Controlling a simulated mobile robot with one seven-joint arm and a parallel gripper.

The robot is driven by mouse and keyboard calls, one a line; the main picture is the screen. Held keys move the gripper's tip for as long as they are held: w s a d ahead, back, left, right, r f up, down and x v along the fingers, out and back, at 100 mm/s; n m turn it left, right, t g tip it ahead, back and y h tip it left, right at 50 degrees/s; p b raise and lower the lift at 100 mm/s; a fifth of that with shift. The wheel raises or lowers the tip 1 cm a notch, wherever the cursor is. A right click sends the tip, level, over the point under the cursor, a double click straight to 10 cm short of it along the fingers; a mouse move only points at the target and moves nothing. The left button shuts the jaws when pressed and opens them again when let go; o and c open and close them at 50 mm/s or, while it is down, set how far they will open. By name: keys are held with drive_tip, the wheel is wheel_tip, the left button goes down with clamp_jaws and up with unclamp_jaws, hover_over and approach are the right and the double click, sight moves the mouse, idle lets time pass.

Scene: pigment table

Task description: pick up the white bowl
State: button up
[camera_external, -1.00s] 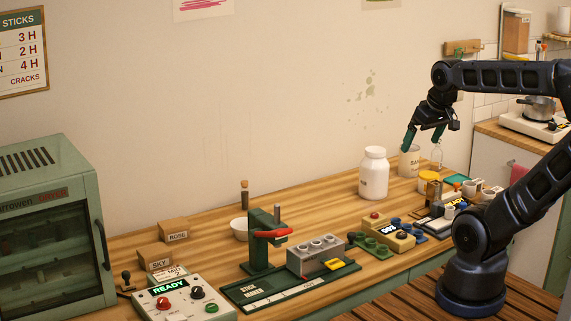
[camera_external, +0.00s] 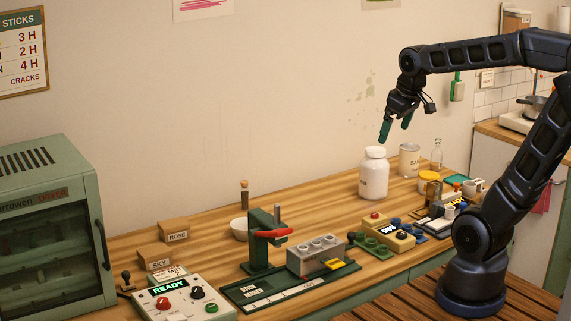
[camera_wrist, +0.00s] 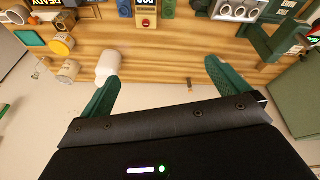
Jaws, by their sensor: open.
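The white bowl (camera_external: 239,229) stands on the wooden table in the external view, near the wall. It is partly hidden by the green stick maker (camera_external: 261,240) in front of it. My gripper (camera_external: 395,130) is open and empty, up in the air over the back of the table, far to the right of the bowl and well above it. In the wrist view its green fingers (camera_wrist: 161,70) are spread with nothing between them. I cannot make out the bowl in the wrist view.
A large white jar (camera_external: 373,175) stands below my gripper. A corked bottle (camera_external: 245,193) stands just behind the bowl. The SKY (camera_external: 154,257) and ROSE (camera_external: 174,232) blocks lie left of it. The table strip between bowl and jar looks clear.

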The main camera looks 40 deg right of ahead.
drive_tip(key=w+a+f+n+g, duration=0.1)
drive_tip(key=w+a+n, duration=0.35)
drive_tip(key=w, duration=0.55)
drive_tip(key=n+g, duration=0.3)
drive_tip(key=n, duration=0.7)
hover_over(244, 224)
drive_tip(key=s, duration=0.3)
wheel_tip(244, 224, down, 22)
drive_tip(key=f, duration=0.5)
drive_tip(key=shift+w+a, duration=0.1)
drive_tip(key=shift+a, duration=0.25)
drive_tip(key=shift+a+f, duration=0.25)
drive_tip(key=shift+f, duration=1.1)
drive_tip(key=shift+a+f, duration=0.2)
drive_tip(key=shift+f, duration=1.15)
drive_tip(key=c, duration=1)
